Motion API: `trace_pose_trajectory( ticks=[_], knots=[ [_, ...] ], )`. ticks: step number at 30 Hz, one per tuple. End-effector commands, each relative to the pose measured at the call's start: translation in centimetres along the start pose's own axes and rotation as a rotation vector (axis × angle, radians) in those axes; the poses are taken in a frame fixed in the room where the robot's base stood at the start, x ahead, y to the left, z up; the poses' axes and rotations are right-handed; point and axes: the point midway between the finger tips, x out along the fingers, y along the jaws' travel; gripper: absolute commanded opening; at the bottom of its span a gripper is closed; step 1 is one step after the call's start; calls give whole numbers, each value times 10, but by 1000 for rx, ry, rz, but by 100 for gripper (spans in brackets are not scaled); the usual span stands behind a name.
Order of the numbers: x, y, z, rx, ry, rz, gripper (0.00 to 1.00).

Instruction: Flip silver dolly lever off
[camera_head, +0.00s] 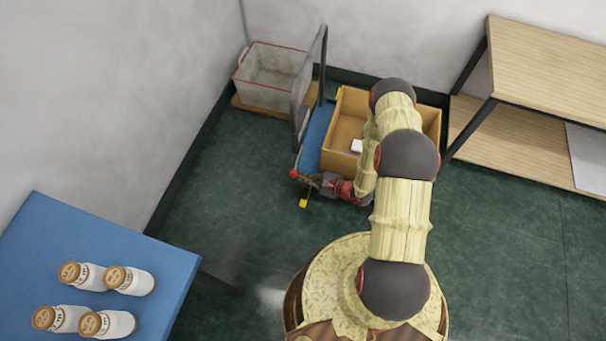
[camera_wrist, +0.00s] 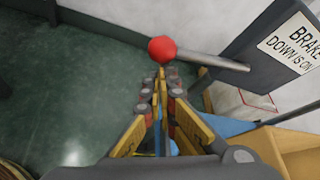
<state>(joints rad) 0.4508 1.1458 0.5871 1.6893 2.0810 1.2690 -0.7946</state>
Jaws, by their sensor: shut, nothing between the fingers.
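In the wrist view a silver lever (camera_wrist: 212,61) with a red ball knob (camera_wrist: 162,49) sticks out leftward from a dark panel on the dolly. My gripper (camera_wrist: 162,76) is shut and empty, its fingertips just below the knob in the picture. I cannot tell whether they touch it. In the head view the dolly has a blue deck (camera_head: 313,135) and a dark upright handle; my gripper (camera_head: 312,183) is at its near left corner. The lever cannot be made out there.
A white sign (camera_wrist: 291,42) on the panel reads "BRAKE DOWN IS ON". A cardboard box (camera_head: 343,137) sits on the dolly. A grey crate (camera_head: 270,79) stands behind, a wooden shelf (camera_head: 545,60) at right, and a blue table (camera_head: 75,240) with several jars at left. Green floor is clear between.

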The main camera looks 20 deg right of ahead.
Motion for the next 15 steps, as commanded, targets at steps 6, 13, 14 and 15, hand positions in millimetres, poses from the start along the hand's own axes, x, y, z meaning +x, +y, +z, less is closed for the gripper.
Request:
trace_pose_trajectory(
  ticks=[6, 13, 14, 15],
  knots=[
    [-7, -2, 13, 41, 0, 22, 0],
    [-9, -4, 18, 39, -1, 21, 0],
    [-10, -4, 18, 39, -1, 21, 0],
    [-10, -4, 18, 39, -1, 21, 0]
  ],
)
